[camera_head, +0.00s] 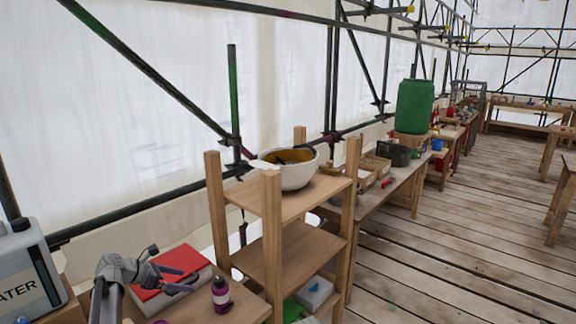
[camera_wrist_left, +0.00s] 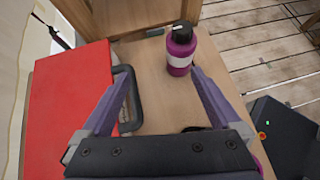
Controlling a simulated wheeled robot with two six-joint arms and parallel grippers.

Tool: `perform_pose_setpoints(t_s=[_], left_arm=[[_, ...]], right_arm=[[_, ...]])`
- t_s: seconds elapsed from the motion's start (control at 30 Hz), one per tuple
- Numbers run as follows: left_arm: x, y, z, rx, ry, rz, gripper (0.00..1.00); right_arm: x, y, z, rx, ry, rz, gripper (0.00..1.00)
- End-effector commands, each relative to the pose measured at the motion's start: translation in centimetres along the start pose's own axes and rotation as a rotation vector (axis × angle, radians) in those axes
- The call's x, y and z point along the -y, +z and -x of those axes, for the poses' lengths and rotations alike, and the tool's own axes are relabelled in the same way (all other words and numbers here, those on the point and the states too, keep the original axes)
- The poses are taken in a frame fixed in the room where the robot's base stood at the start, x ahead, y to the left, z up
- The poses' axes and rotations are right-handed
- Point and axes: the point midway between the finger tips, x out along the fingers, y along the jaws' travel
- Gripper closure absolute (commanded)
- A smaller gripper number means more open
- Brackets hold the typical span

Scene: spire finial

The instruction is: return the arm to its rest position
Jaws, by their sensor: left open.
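My left gripper (camera_head: 182,279) is at the lower left of the head view, above the low wooden table. In the left wrist view its two purple fingers (camera_wrist_left: 157,98) are spread apart with nothing between them. A purple bottle with a dark cap (camera_head: 220,294) stands upright on the table to the right of the fingers. It also shows in the left wrist view (camera_wrist_left: 181,48), beyond the fingertips and apart from them. A red flat-topped thing (camera_head: 173,268) lies behind the gripper, and it fills the left of the wrist view (camera_wrist_left: 68,100). My right gripper is not in view.
A wooden shelf unit (camera_head: 272,252) stands right of the gripper, with a white bowl (camera_head: 291,169) on top. A grey water container (camera_head: 25,270) is at the far left. Workbenches and a green barrel (camera_head: 414,106) stand farther back. The plank floor (camera_head: 440,265) at right is clear.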

Motion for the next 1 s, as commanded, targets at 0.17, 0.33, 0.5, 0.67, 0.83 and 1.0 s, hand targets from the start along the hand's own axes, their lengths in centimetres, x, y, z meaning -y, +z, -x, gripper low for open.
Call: perform_pose_setpoints(t_s=[0.17, 0.33, 0.5, 0.67, 0.83, 1.0], left_arm=[[-2.2, 0.7, -2.3, 0.001, -0.034, -0.025, 0.02], [-3.1, 1.2, -3.4, 0.001, -0.055, -0.041, 0.02], [-3.4, 1.4, -3.9, 0.001, -0.063, -0.048, 0.02], [-3.4, 1.5, -4.0, 0.001, -0.065, -0.049, 0.02], [-3.4, 1.5, -4.0, 0.001, -0.064, -0.049, 0.02], [-2.8, 1.5, -3.8, -0.002, -0.065, -0.052, 0.02]], right_arm=[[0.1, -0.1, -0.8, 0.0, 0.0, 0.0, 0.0], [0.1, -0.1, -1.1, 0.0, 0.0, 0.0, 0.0], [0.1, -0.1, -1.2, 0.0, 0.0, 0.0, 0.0], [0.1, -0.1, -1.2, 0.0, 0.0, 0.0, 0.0], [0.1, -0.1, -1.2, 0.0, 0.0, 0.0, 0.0], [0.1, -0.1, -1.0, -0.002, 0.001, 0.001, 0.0]])
